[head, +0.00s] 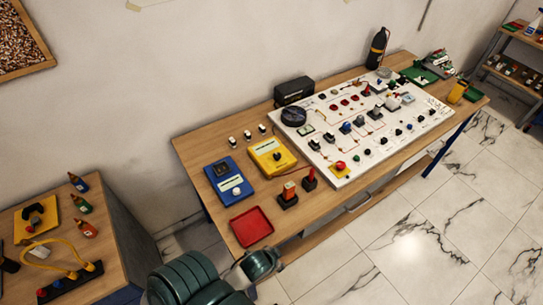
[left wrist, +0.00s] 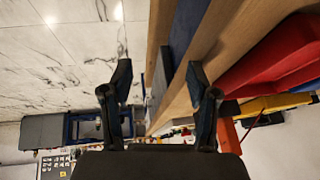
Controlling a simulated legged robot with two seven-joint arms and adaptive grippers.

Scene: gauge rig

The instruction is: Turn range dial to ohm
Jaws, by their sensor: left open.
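A blue meter (head: 229,181) with a dark display and a pale round dial (head: 236,192) lies on the wooden table. A yellow meter (head: 271,156) with a small dark dial (head: 277,156) lies to its right. The dial markings are too small to read, and I cannot tell which dial is the range dial. My left gripper (left wrist: 157,78) is open and empty beside the table edge in the left wrist view. In the head view my left arm is at the bottom, short of the red tray, and its fingers are not clear. My right gripper is not in view.
A red tray (head: 251,226) lies at the table's near left corner; it also shows in the left wrist view (left wrist: 270,55). A white panel (head: 345,165) with several knobs fills the table's middle. A side table stands left.

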